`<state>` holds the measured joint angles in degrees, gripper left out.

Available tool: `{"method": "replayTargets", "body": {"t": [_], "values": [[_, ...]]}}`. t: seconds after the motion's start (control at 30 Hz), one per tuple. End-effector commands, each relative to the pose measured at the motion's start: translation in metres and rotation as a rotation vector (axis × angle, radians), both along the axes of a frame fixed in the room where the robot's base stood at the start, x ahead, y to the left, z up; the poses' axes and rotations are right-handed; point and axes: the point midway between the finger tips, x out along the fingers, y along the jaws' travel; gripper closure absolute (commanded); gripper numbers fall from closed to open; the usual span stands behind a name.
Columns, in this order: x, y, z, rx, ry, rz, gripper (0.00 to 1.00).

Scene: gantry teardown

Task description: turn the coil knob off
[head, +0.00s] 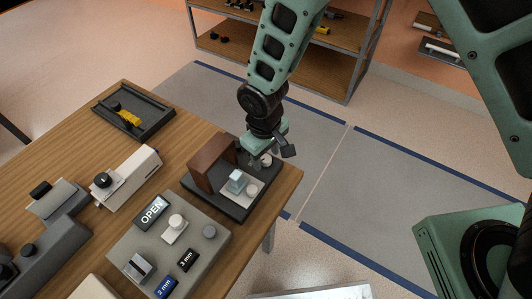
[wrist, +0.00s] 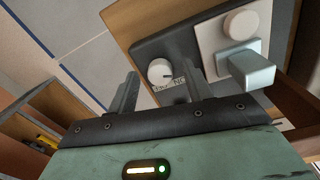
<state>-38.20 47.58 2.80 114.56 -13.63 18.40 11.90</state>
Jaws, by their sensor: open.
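A small round white knob (wrist: 160,72) with a dark pointer mark sits on a dark base plate (wrist: 150,48) in the wrist view. The mark points roughly to the right there. Small lettering beside the knob is too blurred and upside down to read surely. My gripper (wrist: 162,73) is open, with one finger on each side of the knob in that view. I cannot tell whether the fingers touch it. In the head view my gripper (head: 268,160) is over the far right end of the dark base (head: 228,206), and largely hides the knob.
A brown arch (head: 208,162) stands on the base beside a pale block (head: 237,182) and a white round button (head: 252,190). A grey panel with an OPEN sign (head: 152,213) is nearer. A black tray (head: 133,112) lies farther left. The table edge is close on the right.

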Motion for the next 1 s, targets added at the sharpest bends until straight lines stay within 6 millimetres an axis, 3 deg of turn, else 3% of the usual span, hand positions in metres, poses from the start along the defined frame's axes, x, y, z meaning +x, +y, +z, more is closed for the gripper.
{"method": "replayTargets", "body": {"t": [0.37,0.53,1.0], "values": [[0.0005,0.0000,-0.0059,0.001,-0.002,0.000,0.50],[0.0005,0.0000,-0.0057,0.001,-0.001,0.000,0.94],[0.0006,0.0004,-0.0058,0.001,-0.001,-0.084,0.94]]}}
